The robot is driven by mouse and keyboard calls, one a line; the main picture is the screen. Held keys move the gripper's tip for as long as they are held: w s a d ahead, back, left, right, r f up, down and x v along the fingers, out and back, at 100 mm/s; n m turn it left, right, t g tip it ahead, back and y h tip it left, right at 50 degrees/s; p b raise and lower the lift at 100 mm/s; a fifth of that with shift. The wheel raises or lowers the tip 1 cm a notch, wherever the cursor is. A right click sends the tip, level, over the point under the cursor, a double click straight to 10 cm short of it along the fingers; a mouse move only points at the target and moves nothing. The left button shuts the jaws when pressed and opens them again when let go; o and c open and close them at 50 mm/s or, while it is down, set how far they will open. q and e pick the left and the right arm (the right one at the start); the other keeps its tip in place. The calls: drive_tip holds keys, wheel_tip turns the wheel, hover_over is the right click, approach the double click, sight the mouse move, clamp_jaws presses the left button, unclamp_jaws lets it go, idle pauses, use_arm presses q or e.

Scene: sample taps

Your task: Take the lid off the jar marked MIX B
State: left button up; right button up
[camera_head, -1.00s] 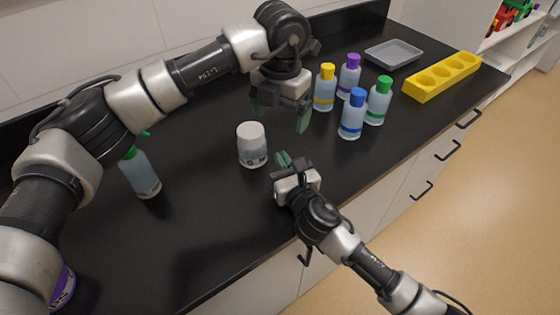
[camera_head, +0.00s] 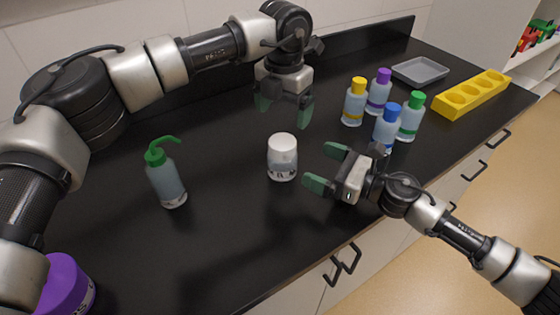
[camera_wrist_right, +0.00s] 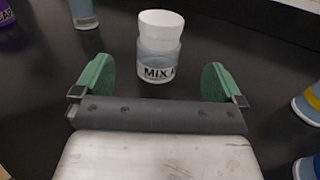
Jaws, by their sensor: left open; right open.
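A clear jar with a white lid (camera_head: 282,143) stands upright on the black counter. The lid is on the jar (camera_head: 282,168). In the right wrist view the jar (camera_wrist_right: 158,62) is ahead of the fingers, and its label reads MIX. The last letter is partly turned away and looks like an A, but I cannot be sure. I see no label that clearly reads MIX B. My right gripper (camera_head: 322,168) is open just right of the jar, fingers towards it, not touching. My left gripper (camera_head: 284,108) is open and empty above the counter, behind the jar.
A green-topped wash bottle (camera_head: 166,178) stands left of the jar. A purple-lidded container (camera_head: 64,284) is at the lower left. Several colour-capped bottles, including a blue-capped one (camera_head: 387,128), stand right. Beyond are a grey tray (camera_head: 420,70) and a yellow rack (camera_head: 474,93).

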sight(293, 154)
drive_tip(key=x, duration=0.8)
drive_tip(key=shift+a, duration=0.1)
